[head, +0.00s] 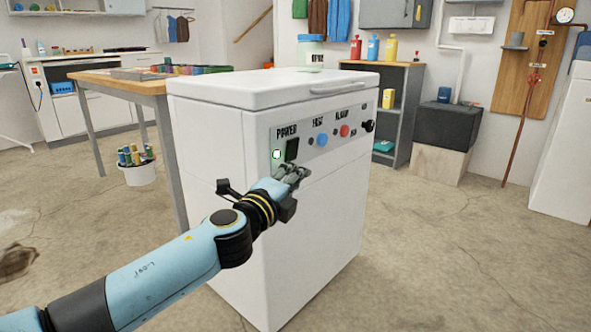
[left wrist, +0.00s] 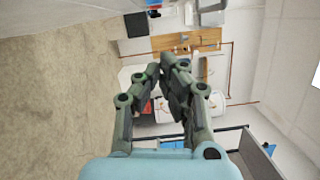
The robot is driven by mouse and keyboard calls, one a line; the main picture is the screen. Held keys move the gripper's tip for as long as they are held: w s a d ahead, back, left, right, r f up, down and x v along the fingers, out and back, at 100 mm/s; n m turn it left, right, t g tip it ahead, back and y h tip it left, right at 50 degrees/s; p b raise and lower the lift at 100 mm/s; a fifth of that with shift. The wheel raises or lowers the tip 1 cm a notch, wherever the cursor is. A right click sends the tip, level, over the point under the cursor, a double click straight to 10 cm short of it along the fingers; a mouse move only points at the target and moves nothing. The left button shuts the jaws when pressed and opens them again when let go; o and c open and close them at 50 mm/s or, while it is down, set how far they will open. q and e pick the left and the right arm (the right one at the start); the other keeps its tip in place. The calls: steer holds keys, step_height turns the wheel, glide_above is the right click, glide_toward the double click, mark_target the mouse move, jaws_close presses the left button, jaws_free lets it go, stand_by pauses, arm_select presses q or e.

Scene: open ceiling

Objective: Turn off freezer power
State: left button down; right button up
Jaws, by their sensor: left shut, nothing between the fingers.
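The white chest freezer (head: 270,225) stands in the middle of the head view with its lid closed. Its grey control panel shows a black POWER switch (head: 292,149) with a lit white-green indicator (head: 276,155) to its left. Further right are a blue button (head: 321,140), a red button (head: 345,131) and a black knob (head: 368,126). My left gripper (head: 300,172) is shut and empty just below the POWER switch, close to the panel; I cannot tell whether it touches. Its closed fingers (left wrist: 174,68) also show in the left wrist view. My right gripper is not in view.
A wooden table (head: 118,86) with trays stands behind the freezer at the left. A bucket (head: 137,172) is under it. A grey shelf (head: 402,110) and a black box (head: 449,125) stand at the back right. Concrete floor is free at the right.

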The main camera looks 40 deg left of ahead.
mark_target(292, 150)
arm_select(q)
steer(key=w+a, duration=0.1)
steer(key=w, duration=0.1)
steer(key=w+a, duration=0.2)
steer(key=w, duration=0.1)
steer(key=w+a+r, duration=0.1)
steer(key=w+a, duration=0.1)
steer(key=w, duration=0.1)
steer(key=shift+w+a, duration=0.15)
steer(key=shift+w, duration=0.05)
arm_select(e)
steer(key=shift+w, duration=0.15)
